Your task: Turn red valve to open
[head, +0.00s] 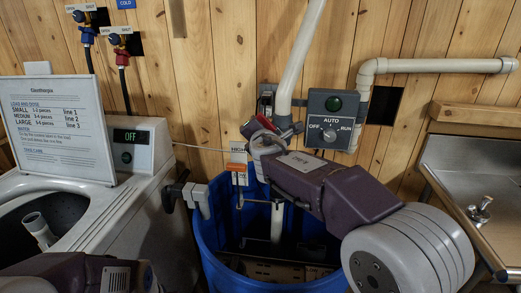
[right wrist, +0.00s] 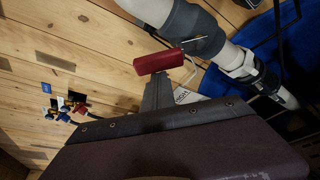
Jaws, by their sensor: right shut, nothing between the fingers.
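A red lever handle (right wrist: 165,62) sits beside a dark fitting on the white pipe in the right wrist view. It also shows, small, beside the pipe in the head view (head: 265,122). My right gripper (right wrist: 158,80) is shut and empty, its fingertips close to the lever's lower side; I cannot tell if they touch. In the head view my right arm reaches in from the lower right and partly hides this spot. A separate red-handled tap (head: 120,39) is on the wall at upper left, between OPEN and SHUT labels. My left gripper is not visible.
A blue barrel (head: 215,250) stands under the pipe. A grey switch box (head: 333,108) is right of the pipe. The washer (head: 150,190) is at left, a metal sink (head: 480,180) at right. A blue-handled tap (head: 87,34) is above the red one.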

